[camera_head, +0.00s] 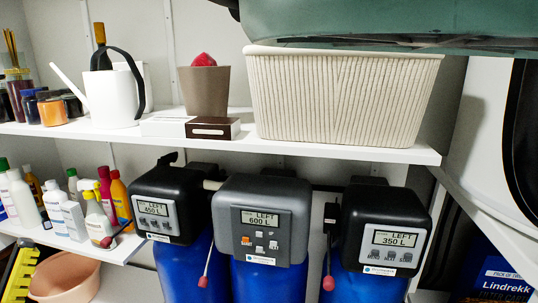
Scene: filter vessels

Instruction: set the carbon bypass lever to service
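Three blue filter vessels with control heads stand side by side below the shelf: a black left head (170,203), a grey middle head (262,218) and a black right head (382,228). Each has a thin lever at its left side with a red knob. The left lever's knob (106,242) points down and left. The middle lever's knob (203,282) hangs nearly straight down, slightly left. The right lever's knob (328,284) hangs straight down. The labels are too small to read, so I cannot tell which vessel is carbon. My gripper is not in view.
A white shelf (300,150) overhangs the heads, bearing a watering can (112,98), a brown pot (205,92) and a ribbed basket (342,98). Bottles (100,215) crowd the lower left shelf. A pink basin (66,278) stands below. A white side panel borders the right.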

